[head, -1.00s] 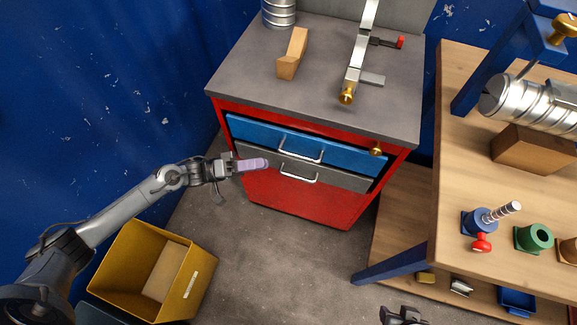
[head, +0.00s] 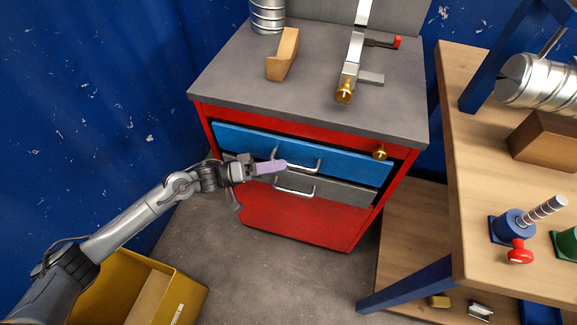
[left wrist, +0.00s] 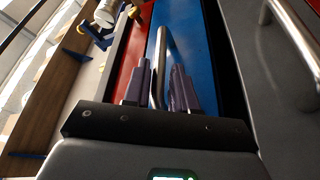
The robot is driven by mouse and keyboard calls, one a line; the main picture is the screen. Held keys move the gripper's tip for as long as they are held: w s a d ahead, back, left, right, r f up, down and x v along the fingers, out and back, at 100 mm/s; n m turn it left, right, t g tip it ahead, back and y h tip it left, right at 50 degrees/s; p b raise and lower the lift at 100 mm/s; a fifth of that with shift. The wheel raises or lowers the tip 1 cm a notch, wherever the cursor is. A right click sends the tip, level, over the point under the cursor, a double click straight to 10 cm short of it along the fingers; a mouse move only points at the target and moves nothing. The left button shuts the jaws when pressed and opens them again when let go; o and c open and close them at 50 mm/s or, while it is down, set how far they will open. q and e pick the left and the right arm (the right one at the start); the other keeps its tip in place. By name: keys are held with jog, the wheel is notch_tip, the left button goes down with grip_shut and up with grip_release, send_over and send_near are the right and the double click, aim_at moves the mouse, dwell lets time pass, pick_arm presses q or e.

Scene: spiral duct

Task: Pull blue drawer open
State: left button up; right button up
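The blue drawer (head: 345,165) is the upper drawer of a red cabinet, with a narrow dark gap above its front. Its silver bar handle (head: 306,171) shows in the head view, partly hidden at its left by my left gripper (head: 268,167). My left gripper is at the left end of that handle. In the left wrist view my left gripper (left wrist: 161,90) has its two purple-grey fingers apart. The handle (left wrist: 162,50) runs between them, with a visible gap to the fingers. Whether it touches either finger is unclear. My right gripper is not in view.
A grey drawer (head: 345,192) with its own handle (head: 293,192) sits just below. A brass knob (head: 379,152) is at the cabinet's right. A yellow bin (head: 190,300) stands below my left arm; a wooden workbench (head: 480,150) stands right. Floor before the cabinet is clear.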

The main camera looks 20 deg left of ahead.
aim_at(288, 164)
pick_arm(q)
jog(key=shift+b+x, duration=0.4)
jog(key=shift+x, duration=1.25)
grip_shut()
